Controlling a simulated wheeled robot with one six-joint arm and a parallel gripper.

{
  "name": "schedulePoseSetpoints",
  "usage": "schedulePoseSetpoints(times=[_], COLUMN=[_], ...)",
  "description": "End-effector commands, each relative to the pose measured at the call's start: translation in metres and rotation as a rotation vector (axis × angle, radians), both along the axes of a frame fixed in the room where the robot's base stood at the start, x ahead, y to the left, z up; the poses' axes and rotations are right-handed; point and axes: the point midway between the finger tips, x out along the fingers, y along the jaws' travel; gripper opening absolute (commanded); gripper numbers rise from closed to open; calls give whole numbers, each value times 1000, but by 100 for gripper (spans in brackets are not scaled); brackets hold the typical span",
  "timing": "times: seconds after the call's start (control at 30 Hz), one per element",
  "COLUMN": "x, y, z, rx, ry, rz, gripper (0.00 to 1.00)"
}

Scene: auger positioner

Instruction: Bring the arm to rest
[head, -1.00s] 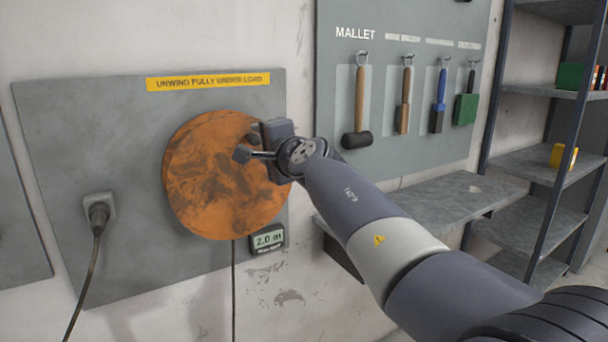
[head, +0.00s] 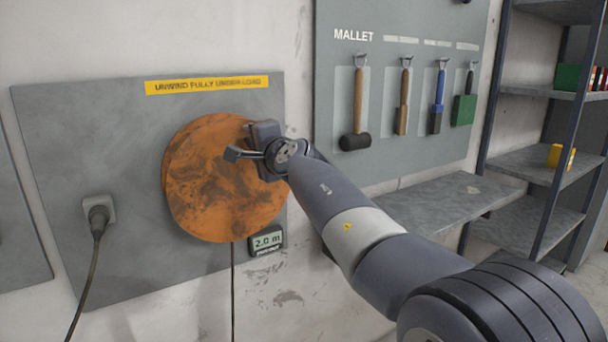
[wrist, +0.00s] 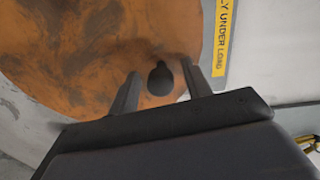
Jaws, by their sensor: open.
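My gripper (head: 243,142) is in front of the upper right part of an orange-brown, stained round disc (head: 215,190) on a grey wall panel. In the wrist view my two fingers (wrist: 158,92) stand apart. A dark rounded knob (wrist: 160,78) shows between them against the disc (wrist: 70,60); I cannot tell whether the fingers touch it. The head view hides this knob behind my gripper. My arm reaches from the lower right up to the disc.
A display reading 2.0 m (head: 267,241) is below the disc. A plug with a cable (head: 98,214) sits at left. A tool board with a mallet (head: 357,110) hangs at right above a grey ledge (head: 445,205). Metal shelves (head: 545,165) stand far right.

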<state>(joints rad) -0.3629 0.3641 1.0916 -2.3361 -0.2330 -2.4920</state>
Motion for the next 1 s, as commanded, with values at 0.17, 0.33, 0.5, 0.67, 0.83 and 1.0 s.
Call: schedulePoseSetpoints(times=[0.17, 0.33, 0.5, 0.67, 0.83, 1.0], x=[-17, -39, -62, -83, -73, -51], y=[-10, -23, -36, -49, -43, -30], z=[1, 2, 3, 4, 4, 3], rx=[2, 1, 1, 0, -2, -1], ry=[-3, -2, -3, -2, 3, 2], rz=[-1, -1, -1, -1, 2, 1], gripper=[46, 46, 46, 46, 46, 46])
